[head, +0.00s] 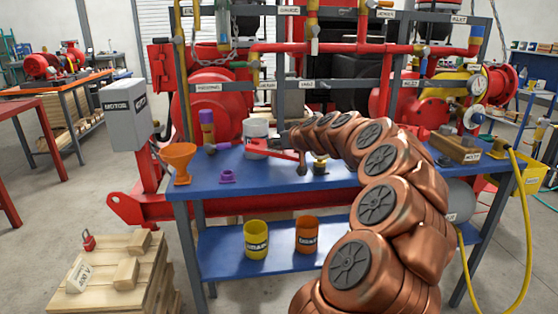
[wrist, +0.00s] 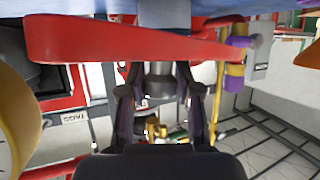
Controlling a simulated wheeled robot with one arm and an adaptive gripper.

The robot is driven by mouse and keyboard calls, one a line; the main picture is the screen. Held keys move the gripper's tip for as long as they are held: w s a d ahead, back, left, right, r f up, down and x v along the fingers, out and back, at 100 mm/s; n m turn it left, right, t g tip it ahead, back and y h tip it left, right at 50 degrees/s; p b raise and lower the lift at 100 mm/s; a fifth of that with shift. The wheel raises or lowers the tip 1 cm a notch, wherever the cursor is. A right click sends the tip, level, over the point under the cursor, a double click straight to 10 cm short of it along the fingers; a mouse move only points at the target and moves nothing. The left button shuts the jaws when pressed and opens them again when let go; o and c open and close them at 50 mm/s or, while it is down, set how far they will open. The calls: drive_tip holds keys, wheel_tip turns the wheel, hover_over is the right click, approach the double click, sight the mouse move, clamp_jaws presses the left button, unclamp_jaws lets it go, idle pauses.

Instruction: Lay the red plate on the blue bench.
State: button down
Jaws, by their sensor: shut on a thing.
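The red plate (head: 262,148) is a flat, tapering bar. It is above the middle-left of the blue bench (head: 340,182), in front of a white-grey pot. It spans the top of the wrist view (wrist: 110,42), close to the blue surface there; I cannot tell whether it touches the bench. My gripper (wrist: 159,80) is shut on the plate, its two dark fingers reaching the plate near its middle. In the head view my copper arm arches in from the right, and the gripper is small and hard to make out.
On the bench stand an orange funnel (head: 180,160), a purple flanged piece (head: 227,177), a purple-and-yellow cylinder (head: 207,128) and, at right, a wooden block (head: 455,148). Yellow (head: 256,240) and orange (head: 306,235) tubs sit on the lower shelf. Red pump pipework stands behind.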

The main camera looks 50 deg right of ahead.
drive_tip(key=shift+f+b, duration=0.3)
drive_tip(key=shift+f, duration=2.6)
drive_tip(key=c, duration=0.8)
unclamp_jaws()
